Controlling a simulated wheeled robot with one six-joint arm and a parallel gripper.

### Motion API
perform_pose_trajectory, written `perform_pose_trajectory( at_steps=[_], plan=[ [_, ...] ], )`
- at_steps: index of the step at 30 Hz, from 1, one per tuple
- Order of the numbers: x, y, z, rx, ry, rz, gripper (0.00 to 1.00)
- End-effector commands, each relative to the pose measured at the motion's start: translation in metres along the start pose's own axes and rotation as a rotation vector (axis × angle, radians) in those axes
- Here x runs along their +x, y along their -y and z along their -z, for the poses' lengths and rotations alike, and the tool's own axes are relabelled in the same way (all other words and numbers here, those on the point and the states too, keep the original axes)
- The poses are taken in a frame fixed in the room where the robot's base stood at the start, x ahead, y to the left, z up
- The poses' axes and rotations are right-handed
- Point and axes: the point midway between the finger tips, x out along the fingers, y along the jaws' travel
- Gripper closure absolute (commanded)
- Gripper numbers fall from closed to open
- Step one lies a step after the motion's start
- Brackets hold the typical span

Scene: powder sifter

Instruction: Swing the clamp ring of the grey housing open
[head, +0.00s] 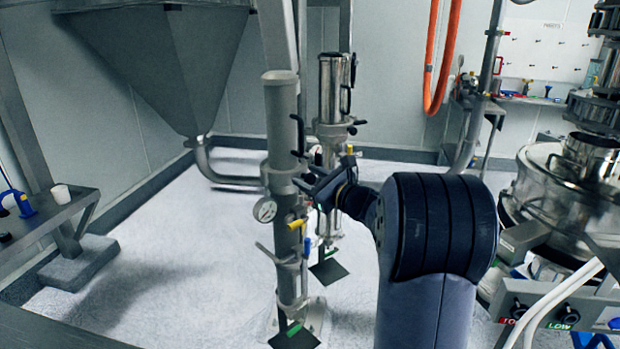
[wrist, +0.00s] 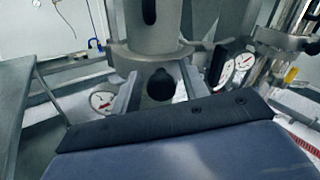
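The grey housing (head: 282,120) is a tall upright cylinder left of my arm in the head view. Its lower body fills the top middle of the wrist view (wrist: 152,35). The clamp ring (wrist: 130,57) is a grey band around the housing, and looks closed around it. My gripper (head: 312,184) is at the right side of the ring. Its two grey fingers (wrist: 158,90) stand apart, one on each side of the knob. I cannot tell whether they touch it.
A shiny steel housing (head: 334,90) stands close behind the grey one. A pressure gauge (head: 265,210) and a yellow-handled valve (head: 296,224) sit below the ring. A steel hopper (head: 165,65) hangs at the left.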

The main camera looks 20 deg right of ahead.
Motion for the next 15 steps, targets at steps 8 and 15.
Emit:
perform_pose_trajectory(
  at_steps=[8, 15],
  plan=[
    [-0.0003, 0.0000, -0.0002, 0.000, 0.000, 0.000, 0.81],
    [-0.0003, 0.0000, -0.0002, 0.000, 0.000, 0.000, 1.00]
  ],
)
